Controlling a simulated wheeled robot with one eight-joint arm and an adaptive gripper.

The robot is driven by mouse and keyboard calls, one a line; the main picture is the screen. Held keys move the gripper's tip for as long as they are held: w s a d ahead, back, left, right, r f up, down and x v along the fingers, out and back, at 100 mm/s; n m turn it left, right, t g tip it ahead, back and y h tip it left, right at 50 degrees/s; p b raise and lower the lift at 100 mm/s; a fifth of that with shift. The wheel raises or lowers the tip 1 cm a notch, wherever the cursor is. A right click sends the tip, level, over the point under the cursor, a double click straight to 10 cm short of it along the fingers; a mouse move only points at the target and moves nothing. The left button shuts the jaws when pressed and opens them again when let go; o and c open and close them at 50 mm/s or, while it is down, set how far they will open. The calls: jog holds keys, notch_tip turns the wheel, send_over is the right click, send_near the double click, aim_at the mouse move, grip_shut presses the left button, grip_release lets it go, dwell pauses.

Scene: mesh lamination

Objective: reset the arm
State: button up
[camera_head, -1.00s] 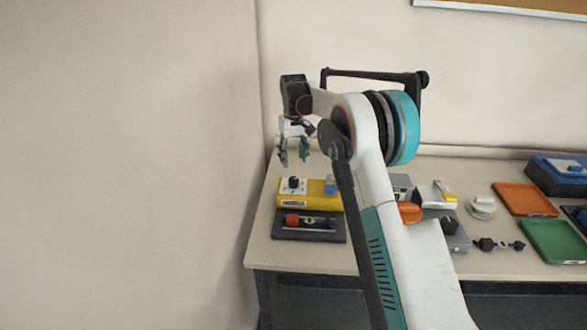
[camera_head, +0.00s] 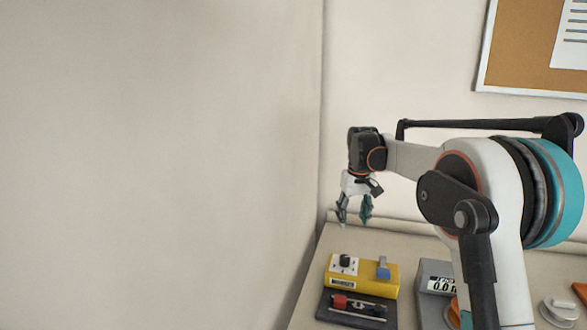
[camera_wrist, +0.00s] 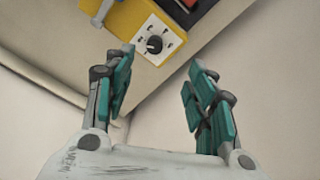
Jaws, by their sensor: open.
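My gripper (camera_head: 354,219) hangs with its fingers pointing down above the back left part of the table in the head view. It is open and empty, with a clear gap between its teal pads. In the wrist view my gripper (camera_wrist: 160,90) also shows apart fingers with nothing between them. The arm reaches in from the right of the head view, bent at its large teal-ringed joint. No object touches the fingers.
Below my gripper is a yellow box (camera_head: 373,286) with a black knob; it also shows in the wrist view (camera_wrist: 118,20). A dark tray (camera_head: 337,317) holds a red-ended part in front of it. A grey device (camera_head: 436,305) with a display stands right. Walls close the left and back.

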jog(key=s+r+t, duration=0.1)
jog(key=s+r, duration=0.2)
jog(key=s, duration=0.4)
jog(key=s+r+m+t, duration=0.1)
jog(key=s+r, duration=0.2)
jog(key=s, duration=0.5)
jog(key=s+r+t, duration=0.1)
jog(key=s+r, duration=0.3)
jog(key=s, duration=0.3)
jog(key=s+f+t, duration=0.1)
jog(key=s+f, duration=0.2)
jog(key=s, duration=0.3)
jog(key=s+f+t, duration=0.1)
jog(key=s+f, duration=0.1)
jog(key=s, duration=0.5)
jog(key=s+f+m+t, duration=0.1)
jog(key=s+f, duration=0.2)
jog(key=s, duration=0.4)
jog(key=shift+s+f, duration=0.2)
jog(key=shift+f, duration=0.1)
